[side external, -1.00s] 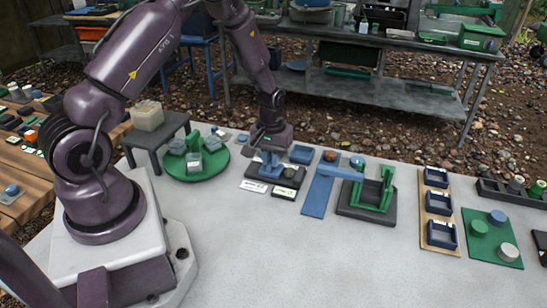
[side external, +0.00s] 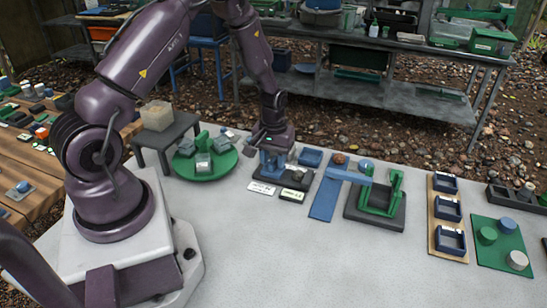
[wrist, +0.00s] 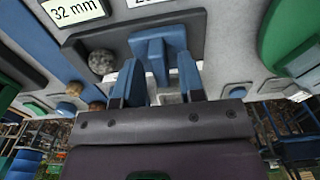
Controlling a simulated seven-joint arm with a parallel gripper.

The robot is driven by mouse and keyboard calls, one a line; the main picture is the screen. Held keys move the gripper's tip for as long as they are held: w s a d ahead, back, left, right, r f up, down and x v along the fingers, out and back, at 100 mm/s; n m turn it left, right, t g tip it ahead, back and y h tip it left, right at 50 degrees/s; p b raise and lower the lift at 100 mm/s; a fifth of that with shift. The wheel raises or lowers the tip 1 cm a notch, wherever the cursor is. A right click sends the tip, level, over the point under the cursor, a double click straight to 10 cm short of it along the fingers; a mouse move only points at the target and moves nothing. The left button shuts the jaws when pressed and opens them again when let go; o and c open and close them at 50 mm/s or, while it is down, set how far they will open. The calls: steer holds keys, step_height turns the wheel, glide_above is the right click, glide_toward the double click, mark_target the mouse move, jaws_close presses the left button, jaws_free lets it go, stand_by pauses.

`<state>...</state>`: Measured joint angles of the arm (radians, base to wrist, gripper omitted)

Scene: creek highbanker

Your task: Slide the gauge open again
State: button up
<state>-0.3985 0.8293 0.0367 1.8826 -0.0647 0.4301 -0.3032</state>
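The gauge (side external: 264,173) is a dark base with blue upright parts, lying on the pale table. In the wrist view the gauge (wrist: 157,42) shows a blue T-shaped piece on its dark plate. A round grey stone (wrist: 102,61) sits on that plate, beside the blue piece. My gripper (side external: 272,168) points down onto the gauge. In the wrist view my gripper's (wrist: 158,74) two blue fingers are apart, at either side of the blue piece. Whether they press on it is hidden.
Label cards (side external: 292,195) lie in front of the gauge, one reading 32 mm in the wrist view. A green round tray (side external: 205,175) stands to the left. A blue strip (side external: 323,201) and a green fixture on a dark base (side external: 376,217) stand to the right. The front table is clear.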

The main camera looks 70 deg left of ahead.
steer(key=shift+r, duration=0.1)
steer(key=shift+r, duration=3.4)
steer(key=shift+s+d, duration=0.15)
steer(key=shift+s, duration=0.15)
steer(key=s+d+r+m+t, duration=0.2)
steer(key=s+d+r+m, duration=0.2)
steer(key=s+d+r, duration=0.3)
steer(key=s+d+r+m+t, duration=0.3)
steer(key=s+d+r+m, duration=0.2)
steer(key=r, duration=1.2)
steer(key=s+d, duration=0.3)
steer(key=d, duration=0.1)
steer(key=shift+t, duration=0.3)
